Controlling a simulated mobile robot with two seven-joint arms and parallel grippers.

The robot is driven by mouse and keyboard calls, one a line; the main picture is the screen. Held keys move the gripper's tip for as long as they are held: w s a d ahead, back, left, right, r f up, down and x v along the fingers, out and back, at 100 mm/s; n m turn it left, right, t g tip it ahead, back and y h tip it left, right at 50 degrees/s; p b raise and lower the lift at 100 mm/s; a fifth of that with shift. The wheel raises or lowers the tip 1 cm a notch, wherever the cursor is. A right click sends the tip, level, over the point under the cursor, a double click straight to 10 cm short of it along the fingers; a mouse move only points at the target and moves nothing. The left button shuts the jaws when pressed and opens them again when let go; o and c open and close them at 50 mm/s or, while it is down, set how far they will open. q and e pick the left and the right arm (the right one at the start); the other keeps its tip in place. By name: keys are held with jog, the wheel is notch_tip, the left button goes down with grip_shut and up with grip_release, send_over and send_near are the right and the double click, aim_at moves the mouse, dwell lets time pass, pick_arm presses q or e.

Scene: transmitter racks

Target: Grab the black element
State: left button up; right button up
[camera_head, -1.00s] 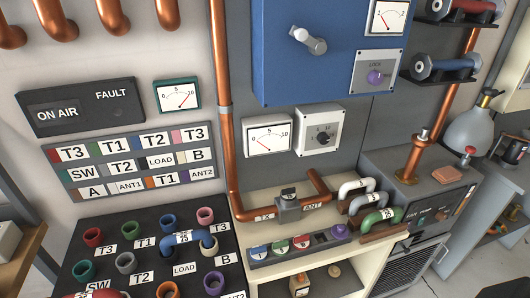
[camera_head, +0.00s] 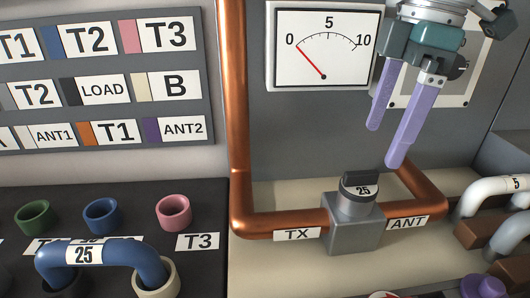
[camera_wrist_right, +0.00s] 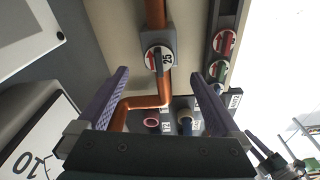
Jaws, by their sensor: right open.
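The black element (camera_head: 357,187) is a short round plug with a black top and a white "25" label. It sits upright in a grey block (camera_head: 353,234) on the copper pipe, between the TX and ANT labels. My right gripper (camera_head: 384,147) is open and empty, its two purple fingers pointing down, above and a little right of the element.
A copper pipe (camera_head: 237,110) rises left of the element. A panel meter (camera_head: 325,47) is on the wall behind. A blue "25" U-link (camera_head: 95,252) spans sockets at lower left. White and grey pipe bends (camera_head: 492,190) stand close on the right.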

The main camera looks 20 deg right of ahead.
aim_at(364, 172)
jog(key=shift+w+d+f, duration=0.1)
jog(key=shift+w+f, duration=0.15)
jog(key=shift+f, duration=0.2)
jog(key=f, duration=0.3)
jog(key=shift+s+a+f, duration=0.15)
jog(key=shift+a+f, duration=0.1)
jog(key=shift+a, duration=0.1)
jog(key=f, duration=0.3)
jog(key=a+f, duration=0.1)
jog(key=f, duration=0.1)
jog(key=shift+w+f+b, duration=0.25)
jog(key=shift+f+b, duration=0.05)
jog(key=shift+c, duration=0.4)
jog(key=c, duration=1.4)
